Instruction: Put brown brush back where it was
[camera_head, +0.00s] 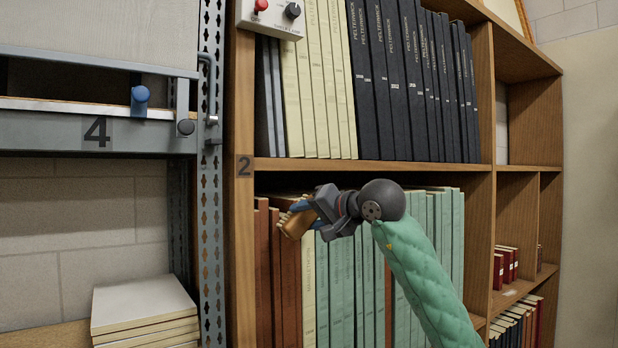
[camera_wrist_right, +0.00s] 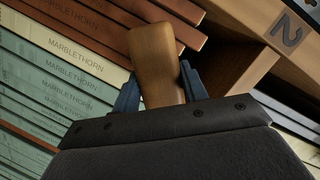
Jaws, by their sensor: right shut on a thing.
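The brown brush (camera_head: 297,221) is held in my right gripper (camera_head: 312,210), in front of the lower row of books on the shelf marked 2. In the right wrist view the brush (camera_wrist_right: 156,62) shows as a smooth brown wooden piece between the two blue fingers of the gripper (camera_wrist_right: 160,88), which are shut on it. It points toward the books, near the shelf's left upright. The rest of the brush is hidden by the gripper. I cannot tell whether it touches the books. My left gripper does not show.
The wooden bookcase (camera_head: 244,215) holds dark and cream volumes (camera_head: 390,80) above, and brown, cream and green ones (camera_head: 345,280) below. A metal rack (camera_head: 208,180) marked 4 and a pale stack (camera_head: 143,305) stand left. A box with a red button (camera_head: 268,16) is at top.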

